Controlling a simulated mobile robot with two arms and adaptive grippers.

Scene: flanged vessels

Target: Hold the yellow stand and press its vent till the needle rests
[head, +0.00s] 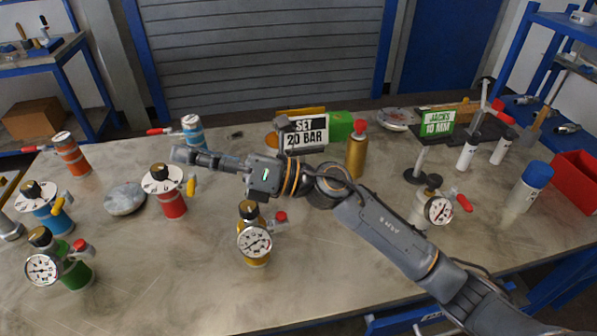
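The yellow stand (257,261) stands upright on the bench at the middle front, with a black top knob and a round white gauge (254,240) facing me. The gauge needle is too small to read. A red-capped side fitting (281,217), which looks like its vent, sticks out to the right. My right gripper (181,154) reaches leftward above the bench, behind and left of the yellow stand and apart from it. It is near the red stand's dial and shows no held object. Its fingers are seen edge-on, so their opening is unclear. My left gripper is out of view.
A red stand (173,205), a blue stand (57,222) and a green stand (76,274) are at left. A silver gauge stand (421,212) and a blue-capped bottle (530,187) are at right. A "SET 20 BAR" sign (305,133) stands behind my arm.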

